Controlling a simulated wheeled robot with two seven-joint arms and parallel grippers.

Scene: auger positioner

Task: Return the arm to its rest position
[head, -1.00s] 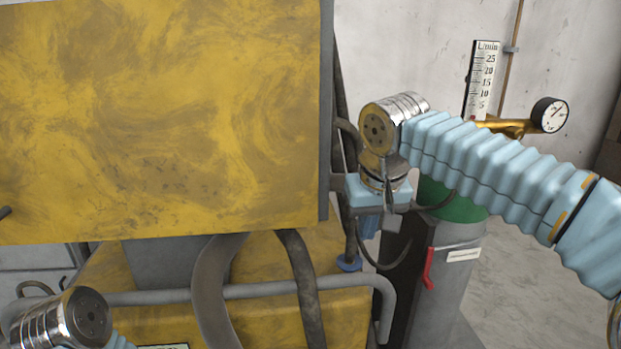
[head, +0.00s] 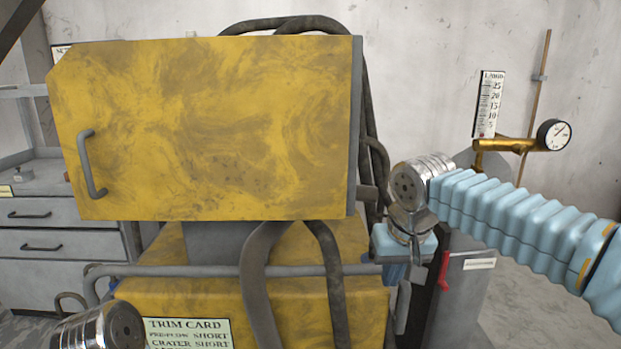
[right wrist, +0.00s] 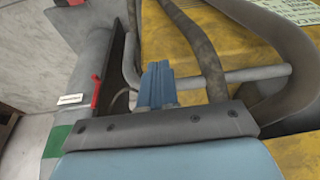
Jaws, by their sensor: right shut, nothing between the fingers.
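My right arm, in ribbed light-blue sleeve (head: 520,220), reaches in from the right in the head view. Its bare metal wrist joint (head: 420,185) stands beside the yellow box's right edge. Below it hangs my right gripper (head: 396,272), pointing down, small and partly hidden by the wrist. In the right wrist view the gripper's blue fingers (right wrist: 157,82) are together with nothing between them. They are in front of the grey pipe rail and dark hoses. Of my left arm only a metal joint (head: 100,328) shows at the lower left; its gripper is out of view.
A yellow box with a handle (head: 92,165) stands ahead, above a yellow base with a grey rail (head: 190,270). Thick hoses (head: 262,290) hang in front. A gas cylinder (head: 462,290), gauge (head: 553,134) and red lever (head: 443,270) are at right. Drawers (head: 45,240) stand left.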

